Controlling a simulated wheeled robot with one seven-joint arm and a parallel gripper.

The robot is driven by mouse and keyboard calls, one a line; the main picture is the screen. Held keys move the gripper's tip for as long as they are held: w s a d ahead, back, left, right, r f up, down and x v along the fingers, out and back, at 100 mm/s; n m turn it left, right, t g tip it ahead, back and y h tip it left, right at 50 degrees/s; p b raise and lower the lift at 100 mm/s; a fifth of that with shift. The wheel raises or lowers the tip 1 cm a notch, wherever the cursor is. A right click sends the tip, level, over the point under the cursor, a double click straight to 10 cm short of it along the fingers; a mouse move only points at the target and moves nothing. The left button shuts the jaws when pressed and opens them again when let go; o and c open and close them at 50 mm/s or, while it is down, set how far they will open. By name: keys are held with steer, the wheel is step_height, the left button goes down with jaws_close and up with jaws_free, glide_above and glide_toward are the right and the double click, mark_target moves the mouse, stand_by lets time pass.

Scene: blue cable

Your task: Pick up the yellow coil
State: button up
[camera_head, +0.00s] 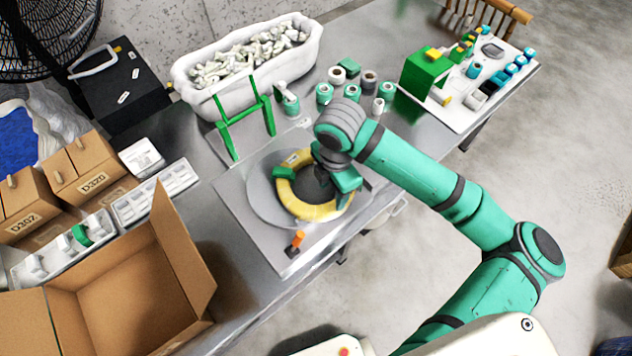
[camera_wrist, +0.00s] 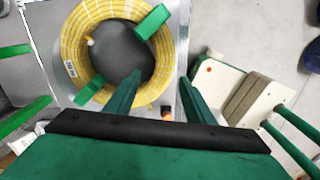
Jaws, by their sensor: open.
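The yellow coil (camera_head: 301,200) lies flat on a round grey plate (camera_head: 262,190) on the workbench. It is a ring of yellow cable with green clips around it and a white label. In the wrist view the yellow coil (camera_wrist: 73,48) fills the upper left, with a dark grey centre inside it. My gripper (camera_head: 338,186) is over the coil's right side in the head view and hides part of it. In the wrist view my gripper (camera_wrist: 160,88) is open, its two green fingers apart, one over the coil's lower right and one to the right past it.
A green frame (camera_head: 246,118) stands behind the plate, and an orange-handled part (camera_head: 296,242) is in front. Several small spools (camera_head: 324,93) stand behind to the right.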

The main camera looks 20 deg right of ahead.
mark_target(334, 205)
step_height(334, 205, down, 3)
steer(key=shift+w+f, duration=0.15)
steer(key=f, duration=0.3)
steer(key=s+f, duration=0.1)
steer(key=f, duration=0.1)
steer(key=shift+s+d, duration=0.1)
steer(key=shift+d, duration=0.3)
steer(key=shift+a, duration=0.1)
steer(key=shift+r, duration=0.1)
jaws_close()
